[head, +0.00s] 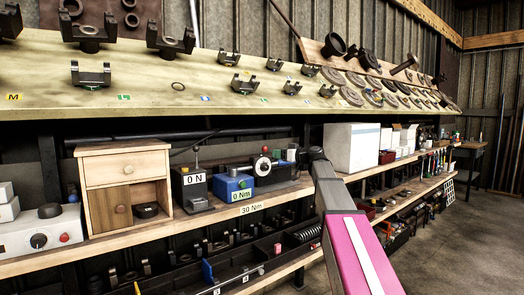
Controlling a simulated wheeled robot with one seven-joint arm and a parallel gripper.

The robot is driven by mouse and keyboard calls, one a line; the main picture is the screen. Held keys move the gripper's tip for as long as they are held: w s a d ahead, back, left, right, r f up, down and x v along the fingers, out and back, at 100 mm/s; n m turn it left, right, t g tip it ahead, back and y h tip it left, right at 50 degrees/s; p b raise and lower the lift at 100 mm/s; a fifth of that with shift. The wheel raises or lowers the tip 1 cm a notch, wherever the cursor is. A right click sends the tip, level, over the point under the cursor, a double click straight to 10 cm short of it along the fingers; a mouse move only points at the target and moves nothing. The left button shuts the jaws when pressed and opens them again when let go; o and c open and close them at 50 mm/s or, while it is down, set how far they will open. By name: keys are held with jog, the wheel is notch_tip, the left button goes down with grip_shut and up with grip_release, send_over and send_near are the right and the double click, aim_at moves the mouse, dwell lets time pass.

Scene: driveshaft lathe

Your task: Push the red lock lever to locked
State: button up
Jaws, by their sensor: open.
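I cannot clearly make out the red lock lever. In the head view, a dark device with a white round dial (262,166) stands on the upper wooden shelf, and small red parts show at its top. They are too small to tell whether one is the lever or how it is set. My gripper's fingers do not show.
Left of the device stand a blue box (233,187) marked 0 Nm, a dark box (192,187) marked 0 N and a wooden cabinet (126,180). A sloped board (140,60) with metal yokes overhangs the shelf. Open floor (465,245) lies at right.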

aim_at(266, 149)
jog(key=x, duration=0.3)
jog(key=r+x, duration=0.1)
jog(key=x, duration=0.7)
jog(key=shift+r, duration=0.15)
jog(key=shift+d, duration=0.1)
jog(key=shift+c, duration=0.3)
jog(key=c, duration=0.9)
